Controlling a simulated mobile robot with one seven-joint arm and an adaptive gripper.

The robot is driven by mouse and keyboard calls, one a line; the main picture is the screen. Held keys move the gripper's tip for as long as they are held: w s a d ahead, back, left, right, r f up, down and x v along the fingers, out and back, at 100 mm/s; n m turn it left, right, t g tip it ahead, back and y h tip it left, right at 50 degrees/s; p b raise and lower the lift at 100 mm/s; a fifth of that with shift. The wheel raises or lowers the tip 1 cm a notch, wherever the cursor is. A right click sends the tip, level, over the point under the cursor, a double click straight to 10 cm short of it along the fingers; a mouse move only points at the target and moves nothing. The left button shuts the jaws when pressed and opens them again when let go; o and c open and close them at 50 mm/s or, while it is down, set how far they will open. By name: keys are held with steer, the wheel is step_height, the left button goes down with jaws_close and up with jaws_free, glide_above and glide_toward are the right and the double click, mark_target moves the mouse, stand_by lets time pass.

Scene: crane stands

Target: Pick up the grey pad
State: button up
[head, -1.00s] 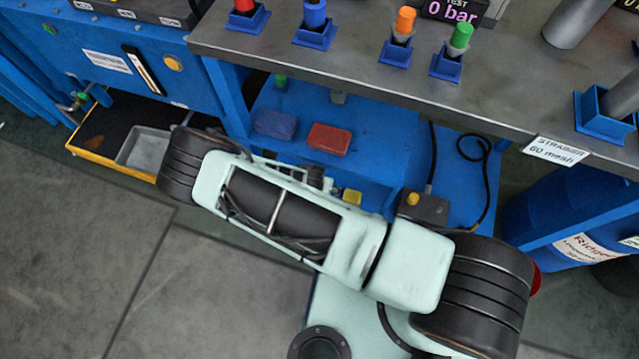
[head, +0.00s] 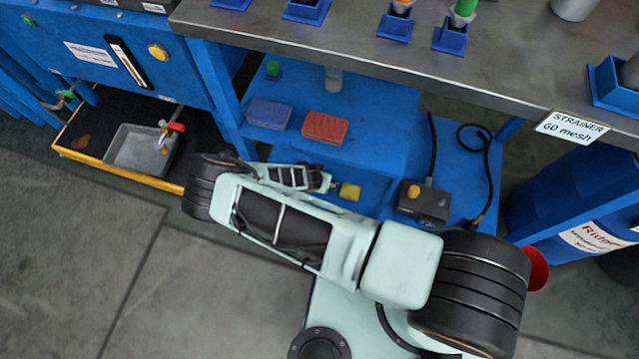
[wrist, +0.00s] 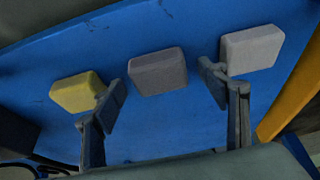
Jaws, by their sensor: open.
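The grey pad (wrist: 158,72) lies on a blue shelf in the middle of the wrist view. A yellow pad (wrist: 77,92) is to its left and a paler, whitish pad (wrist: 251,49) to its right. My gripper (wrist: 161,84) is open and empty, its two fingers on either side of the grey pad in the picture. The left finger overlaps the yellow pad's edge and the right finger the pale pad's edge. I cannot tell how far the fingers are from the pads. In the head view, my gripper (head: 324,182) is beside a yellow piece (head: 349,192); the grey pad is not visible there.
A black box with a yellow button (head: 423,201) and cable stands at right. A yellow-edged tray (head: 85,155) is at left.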

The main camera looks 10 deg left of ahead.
steer(key=c, duration=1)
steer(key=shift+r, duration=0.15)
steer(key=shift+r+p, duration=0.4)
steer(key=shift+r, duration=0.25)
steer(key=s+a+r+p, duration=0.2)
steer(key=s+r, duration=0.1)
steer(key=s, duration=0.1)
steer(key=s+a+r+p, duration=0.2)
steer(key=s+r, duration=0.2)
steer(key=s+a+r+p, duration=0.1)
steer(key=s+r+p, duration=0.1)
steer(key=s+r, duration=0.2)
steer(key=shift+s+a+r, duration=0.25)
steer(key=shift+s+a, duration=0.15)
